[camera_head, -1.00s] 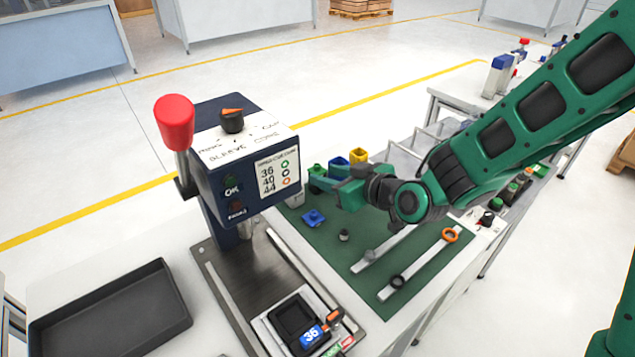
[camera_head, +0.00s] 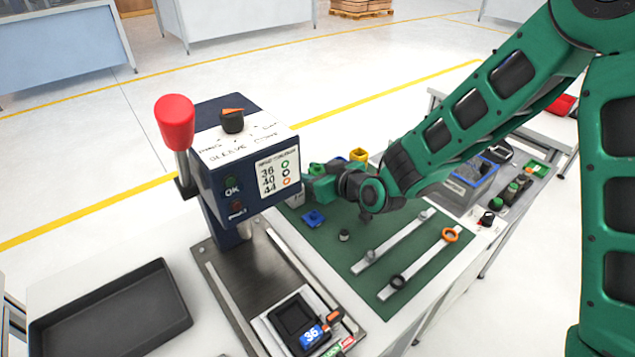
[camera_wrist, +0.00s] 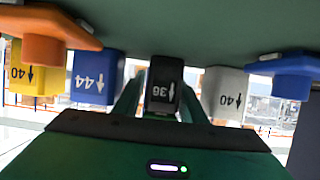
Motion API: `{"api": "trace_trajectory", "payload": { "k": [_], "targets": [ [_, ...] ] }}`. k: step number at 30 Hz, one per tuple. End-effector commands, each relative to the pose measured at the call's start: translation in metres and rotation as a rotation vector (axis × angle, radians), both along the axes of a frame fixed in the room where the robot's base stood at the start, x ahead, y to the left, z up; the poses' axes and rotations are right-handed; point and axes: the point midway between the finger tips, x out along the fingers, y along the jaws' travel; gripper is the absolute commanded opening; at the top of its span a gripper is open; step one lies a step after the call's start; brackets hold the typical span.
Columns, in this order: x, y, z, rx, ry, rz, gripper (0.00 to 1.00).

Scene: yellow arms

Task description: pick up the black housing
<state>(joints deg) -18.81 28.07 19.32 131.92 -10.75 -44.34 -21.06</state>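The black housing (camera_wrist: 163,76), marked 36, is in the middle of the wrist view, where the picture is upside down. My gripper (camera_wrist: 161,92) has its two green fingers on either side of it. They look open, and I cannot see clear contact. In the head view my gripper (camera_head: 316,184) is low at the far edge of the green mat, partly behind the press. The black housing cannot be made out there.
In the wrist view a blue housing (camera_wrist: 96,78) and a grey housing (camera_wrist: 224,92) flank the black one closely. A yellow housing (camera_wrist: 34,78) and orange and blue parts are further out. The press (camera_head: 240,165) stands close to my gripper.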

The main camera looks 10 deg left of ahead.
Motion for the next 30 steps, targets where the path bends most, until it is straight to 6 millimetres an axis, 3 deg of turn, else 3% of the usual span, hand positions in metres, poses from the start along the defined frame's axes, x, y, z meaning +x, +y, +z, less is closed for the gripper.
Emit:
{"api": "trace_trajectory", "payload": {
  "k": [2,5,6,17,30],
  "targets": [
    [0.000,0.000,0.000,0.000,0.000,0.000,0.33],
    [0.000,0.000,0.000,0.000,0.000,0.000,0.09],
    [0.000,-0.001,0.000,0.000,0.000,-0.001,0.06],
    [0.000,-0.001,0.002,0.000,-0.002,-0.001,0.07],
    [0.001,-0.001,0.032,0.000,-0.003,-0.001,0.07]
  ]
}}
